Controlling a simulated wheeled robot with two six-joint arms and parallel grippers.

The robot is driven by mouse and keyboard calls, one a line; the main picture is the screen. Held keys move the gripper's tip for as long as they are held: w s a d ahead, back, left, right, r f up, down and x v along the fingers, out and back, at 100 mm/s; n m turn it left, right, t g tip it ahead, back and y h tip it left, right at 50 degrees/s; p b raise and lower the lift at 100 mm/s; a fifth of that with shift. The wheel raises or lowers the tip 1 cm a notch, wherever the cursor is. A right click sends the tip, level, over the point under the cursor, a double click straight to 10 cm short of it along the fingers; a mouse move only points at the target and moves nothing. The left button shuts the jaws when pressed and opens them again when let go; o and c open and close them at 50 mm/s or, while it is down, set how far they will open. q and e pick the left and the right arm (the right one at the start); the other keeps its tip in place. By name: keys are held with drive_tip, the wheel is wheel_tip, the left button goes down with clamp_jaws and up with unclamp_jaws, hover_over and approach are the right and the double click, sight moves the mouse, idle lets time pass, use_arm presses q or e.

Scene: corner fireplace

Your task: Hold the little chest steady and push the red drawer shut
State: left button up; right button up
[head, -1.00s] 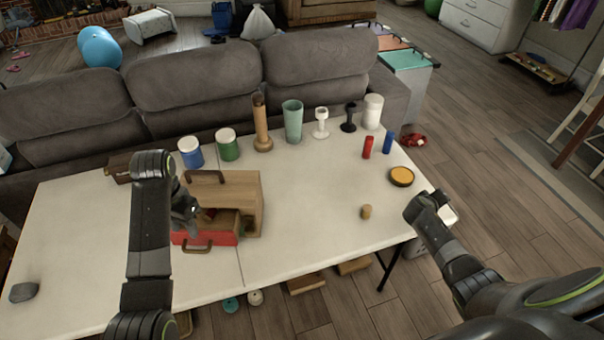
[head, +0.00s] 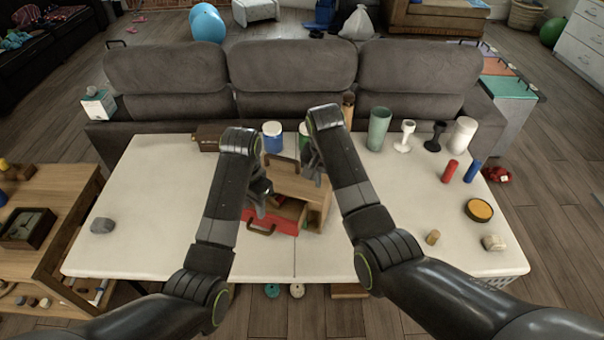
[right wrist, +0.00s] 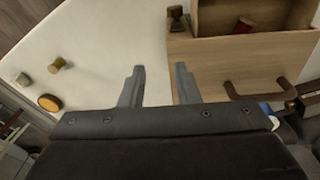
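The little wooden chest (head: 300,186) stands on the white table, with a handle on top. Its red drawer (head: 284,222) is pulled out toward me, with a brown handle at its front. My left gripper (head: 261,196) is at the drawer's left part; its fingers are too small and dark to read. My right gripper (head: 312,168) is above the chest's right back part. In the right wrist view my right gripper (right wrist: 159,76) has its fingers apart with nothing gripped between them. There, one finger overlaps the chest's wooden panel (right wrist: 225,68) and the other shows against the table.
A grey stone (head: 102,226) lies at left. A yellow-topped disc (head: 479,210) and small cylinders lie at right. The table's left part is mostly clear.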

approach(301, 218)
drive_tip(key=shift+n+g+y, duration=0.3)
drive_tip(key=shift+g+y, duration=0.1)
drive_tip(key=f, duration=0.3)
drive_tip(key=w+f, duration=0.1)
drive_tip(key=f, duration=0.7)
drive_tip(key=shift+w+d+f, duration=0.1)
drive_tip(key=shift+w+d, duration=0.15)
drive_tip(key=shift+d, duration=0.1)
clamp_jaws()
